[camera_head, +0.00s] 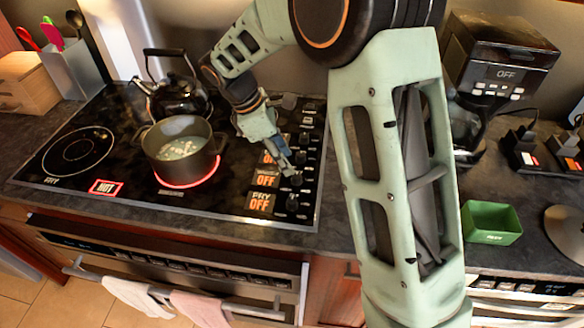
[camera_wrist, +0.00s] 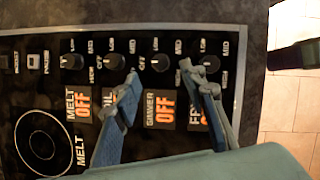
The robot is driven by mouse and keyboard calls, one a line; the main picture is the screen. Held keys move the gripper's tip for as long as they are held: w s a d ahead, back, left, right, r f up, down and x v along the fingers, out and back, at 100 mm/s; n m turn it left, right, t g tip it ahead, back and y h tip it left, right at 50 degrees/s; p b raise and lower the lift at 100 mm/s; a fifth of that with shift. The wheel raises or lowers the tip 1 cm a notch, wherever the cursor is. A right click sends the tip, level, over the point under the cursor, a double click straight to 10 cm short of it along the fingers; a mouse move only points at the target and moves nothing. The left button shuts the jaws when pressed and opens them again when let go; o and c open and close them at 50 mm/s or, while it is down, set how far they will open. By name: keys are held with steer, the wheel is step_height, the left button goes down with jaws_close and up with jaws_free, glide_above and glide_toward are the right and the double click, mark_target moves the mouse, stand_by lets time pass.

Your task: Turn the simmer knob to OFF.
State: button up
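The simmer knob (camera_wrist: 160,62) is a small black dial in a row of several knobs on the cooktop's right side. It also shows in the head view (camera_head: 297,180), close to the fingertips. The simmer display (camera_wrist: 161,109) reads OFF in orange. My gripper (camera_wrist: 160,73) is open, its two blue-grey fingers on either side of the simmer knob in the wrist view. I cannot tell whether they touch it. In the head view my gripper (camera_head: 288,171) reaches down over the knob row. The left finger partly hides the boil display.
The fry knob (camera_wrist: 209,63) and boil knob (camera_wrist: 114,62) lie close beside the fingers. A pot (camera_head: 180,150) sits on a red-glowing burner, with a black kettle (camera_head: 178,98) behind it. A green box (camera_head: 491,222) stands on the counter at right.

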steer(key=v, duration=0.5)
steer(key=shift+a+r, duration=0.1)
steer(key=shift+r, duration=0.2)
steer(key=shift+a, duration=0.1)
